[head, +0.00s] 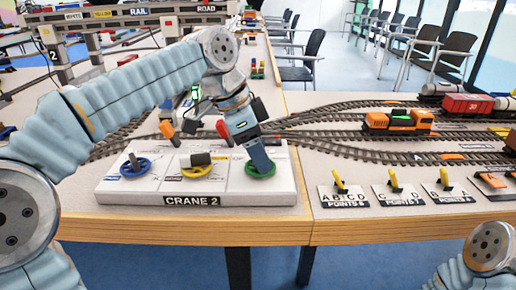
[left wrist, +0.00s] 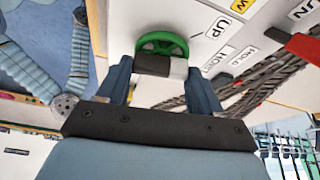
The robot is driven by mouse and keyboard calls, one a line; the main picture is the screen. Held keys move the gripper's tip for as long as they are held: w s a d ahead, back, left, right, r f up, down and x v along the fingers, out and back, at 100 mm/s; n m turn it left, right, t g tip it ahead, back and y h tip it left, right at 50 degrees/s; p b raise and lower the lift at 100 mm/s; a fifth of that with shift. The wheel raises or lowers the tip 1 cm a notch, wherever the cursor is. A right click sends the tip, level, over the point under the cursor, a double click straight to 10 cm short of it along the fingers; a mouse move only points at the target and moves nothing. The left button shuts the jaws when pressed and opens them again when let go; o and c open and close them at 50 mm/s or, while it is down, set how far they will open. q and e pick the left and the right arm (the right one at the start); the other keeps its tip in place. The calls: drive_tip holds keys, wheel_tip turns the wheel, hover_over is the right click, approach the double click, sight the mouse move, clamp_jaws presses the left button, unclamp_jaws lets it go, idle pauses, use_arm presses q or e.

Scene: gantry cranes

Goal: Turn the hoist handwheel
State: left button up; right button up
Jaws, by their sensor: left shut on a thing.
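The green handwheel (head: 260,174) is at the right end of the white CRANE 2 panel (head: 150,199). My left gripper (head: 261,160) points down onto it from above and hides part of the wheel. In the left wrist view, the green wheel (left wrist: 168,41) lies just beyond my fingers. Its black and white handle (left wrist: 160,67) sits between the fingers of my left gripper (left wrist: 162,78), which are shut on it. Labels reading UP and what looks like HOIST are beside the wheel. My right gripper is out of view.
A blue wheel (head: 136,168) and a yellow wheel (head: 197,172) share the panel. Points levers (head: 392,181) stand to the right. An orange locomotive (head: 398,121) is on the tracks behind. Gantry beams (head: 133,17) stand at the back left.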

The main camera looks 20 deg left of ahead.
use_arm(q)
drive_tip(key=n+t+y, duration=0.1)
drive_tip(key=n, duration=0.3)
drive_tip(key=shift+s+r+n+p, duration=0.1)
drive_tip(key=shift+n+p, duration=0.2)
drive_tip(key=shift+p, duration=0.05)
drive_tip(key=shift+d+n+t+y+p, duration=0.15)
drive_tip(key=shift+n+t+y+p, duration=0.35)
drive_tip(key=shift+n, duration=1.4)
drive_tip(key=o, duration=1)
drive_tip(key=shift+o, duration=0.2)
drive_tip(key=p+v, duration=0.2)
drive_tip(key=v, duration=1.1)
drive_tip(key=shift+s+d+r, duration=0.15)
drive_tip(key=shift+s+r, duration=0.1)
drive_tip(key=shift+r, duration=0.05)
